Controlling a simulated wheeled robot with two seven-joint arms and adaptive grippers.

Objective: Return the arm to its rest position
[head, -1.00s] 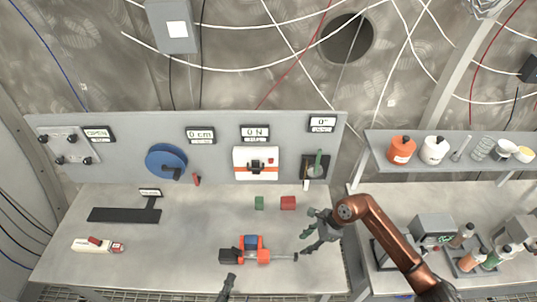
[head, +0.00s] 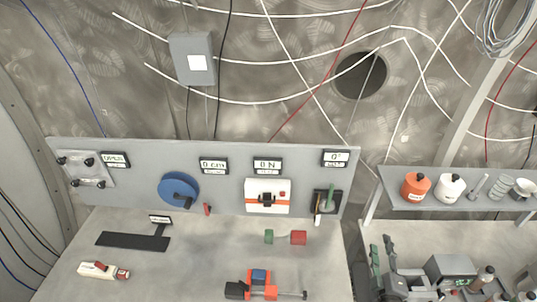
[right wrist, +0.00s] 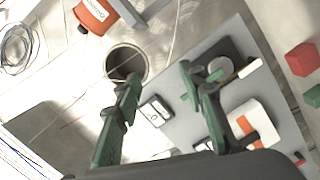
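My right gripper (head: 383,258) is at the right in the head view, in front of the right-hand bench. Its green fingers point up. The right wrist view shows the two green fingers (right wrist: 160,76) spread apart with nothing between them, so it is open and empty. Most of the right arm is hidden below the frame. My left gripper is not in view.
The left bench carries a drill-like orange and blue tool (head: 262,286), a green block (head: 268,237), a red block (head: 299,238) and a red-white tool (head: 103,270). A grey panel (head: 135,178) stands behind. The right shelf (head: 440,202) holds an orange jar (head: 415,187).

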